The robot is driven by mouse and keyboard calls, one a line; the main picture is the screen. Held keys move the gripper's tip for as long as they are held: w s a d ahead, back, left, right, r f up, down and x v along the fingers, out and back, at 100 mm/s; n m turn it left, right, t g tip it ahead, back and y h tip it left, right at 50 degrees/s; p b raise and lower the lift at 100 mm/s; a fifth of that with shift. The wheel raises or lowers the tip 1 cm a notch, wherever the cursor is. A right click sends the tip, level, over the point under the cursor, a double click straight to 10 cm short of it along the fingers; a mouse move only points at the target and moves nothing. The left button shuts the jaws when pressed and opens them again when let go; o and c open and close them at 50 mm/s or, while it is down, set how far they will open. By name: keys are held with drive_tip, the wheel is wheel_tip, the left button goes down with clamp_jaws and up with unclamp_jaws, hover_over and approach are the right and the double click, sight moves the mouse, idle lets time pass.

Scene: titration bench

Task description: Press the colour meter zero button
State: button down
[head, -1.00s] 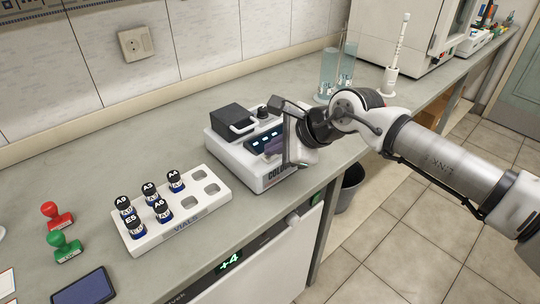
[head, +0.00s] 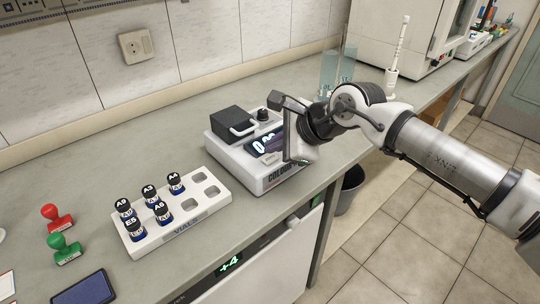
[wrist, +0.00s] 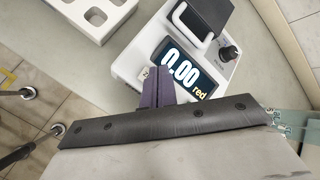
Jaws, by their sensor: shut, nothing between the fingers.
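The colour meter (head: 226,151) is a white box with a black lidded block and a dark knob on top, standing on the bench. Its lit display (wrist: 183,67) reads "0.00 red" in the wrist view. A small pale button (wrist: 144,73) with an unclear mark shows at the display's left edge, right by my fingertips. My gripper (wrist: 151,72) is shut and empty, its purple fingers pointing down at the meter's front panel. The fingertips partly cover the button, and I cannot tell whether they touch it. In the head view my wrist hides the meter's right side.
A white vial rack (head: 205,212) with several dark-capped vials stands left of the meter. Red (head: 57,217) and green (head: 64,249) stamps and a dark blue pad (head: 84,289) lie further left. A glass vessel (head: 335,72) stands behind my arm. Bench between rack and wall is clear.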

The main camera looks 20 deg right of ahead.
drive_tip(key=shift+r, duration=0.1)
wheel_tip(320, 180, up, 5)
drive_tip(key=shift+f+p, duration=0.1)
drive_tip(key=shift+p, duration=1)
idle(0.3)
